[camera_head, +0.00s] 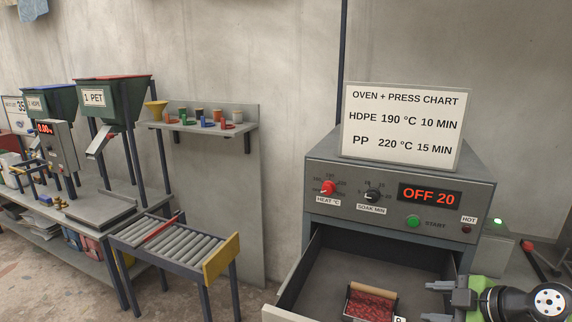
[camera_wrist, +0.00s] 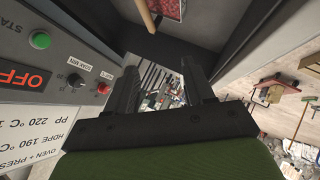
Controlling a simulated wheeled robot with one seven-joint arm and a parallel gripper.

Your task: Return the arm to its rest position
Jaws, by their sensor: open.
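My gripper (camera_head: 432,302) is at the lower right of the head view, in front of the oven and over the right side of its open drawer. Its two fingers point left and are apart, with nothing between them. In the wrist view the spread fingers of my gripper (camera_wrist: 160,85) show with an empty gap. A mould with red flakes (camera_head: 371,304) and a wooden handle sits in the open drawer (camera_head: 325,268), apart from my gripper. The mould's edge (camera_wrist: 168,9) also shows at the top of the wrist view. Most of my arm is out of view.
The grey oven (camera_head: 322,176) reads "OFF 20" and carries a chart sign (camera_head: 404,125). Its panel (camera_wrist: 55,50) is close to my gripper at left in the wrist view. A roller table (camera_head: 165,240), wall shelf (camera_head: 203,127) and hoppers (camera_head: 115,100) stand at left.

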